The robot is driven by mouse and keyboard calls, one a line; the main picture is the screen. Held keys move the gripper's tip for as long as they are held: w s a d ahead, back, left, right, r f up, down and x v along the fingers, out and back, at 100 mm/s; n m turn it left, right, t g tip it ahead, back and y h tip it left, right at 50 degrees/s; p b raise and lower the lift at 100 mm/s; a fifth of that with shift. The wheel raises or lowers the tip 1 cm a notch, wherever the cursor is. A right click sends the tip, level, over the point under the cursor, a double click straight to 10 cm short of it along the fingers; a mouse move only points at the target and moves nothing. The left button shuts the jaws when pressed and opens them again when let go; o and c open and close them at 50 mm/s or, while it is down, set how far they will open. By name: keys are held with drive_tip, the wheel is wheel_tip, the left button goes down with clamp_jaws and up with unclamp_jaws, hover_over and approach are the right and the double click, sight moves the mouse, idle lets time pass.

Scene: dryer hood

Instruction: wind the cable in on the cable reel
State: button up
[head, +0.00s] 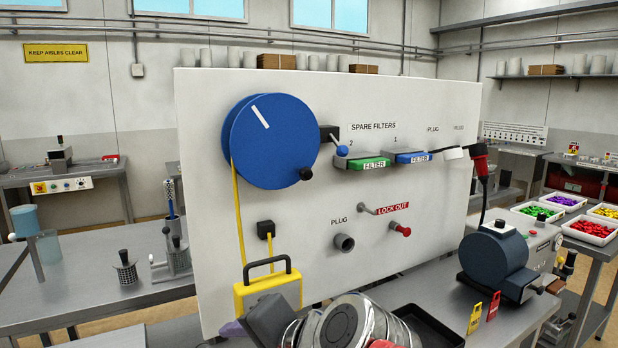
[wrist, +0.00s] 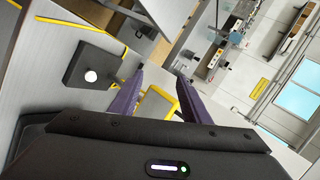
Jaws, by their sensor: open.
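The cable reel (head: 262,148) is a large blue disc on the upright white panel, with a white mark near its top and a black crank knob (head: 306,174) at its lower right. A yellow cable (head: 238,215) hangs from the reel's left side to a yellow box with a black handle (head: 267,290). My gripper (wrist: 160,73) is open, its two purple fingers apart and nothing gripped. In the head view it is low, in front of the panel's lower left, below the reel and mostly hidden by my arm. A yellow object (wrist: 156,102) shows beyond the fingers in the wrist view.
A small lever with a blue ball (head: 341,150) sits just right of the reel. Green and blue filters (head: 372,163), a plug socket (head: 344,242) and a red lock-out knob (head: 401,230) are further right. A dark blue motor (head: 492,262) stands on the bench at right.

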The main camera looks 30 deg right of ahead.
drive_tip(key=s+d+f+n+g+h, duration=0.2)
drive_tip(key=s+f+n+g, duration=0.3)
drive_tip(key=s+f+n, duration=0.3)
wheel_tip(320, 180, down, 3)
drive_tip(key=n+h, duration=0.1)
drive_tip(key=n, duration=0.2)
drive_tip(key=shift+s+n, duration=0.4)
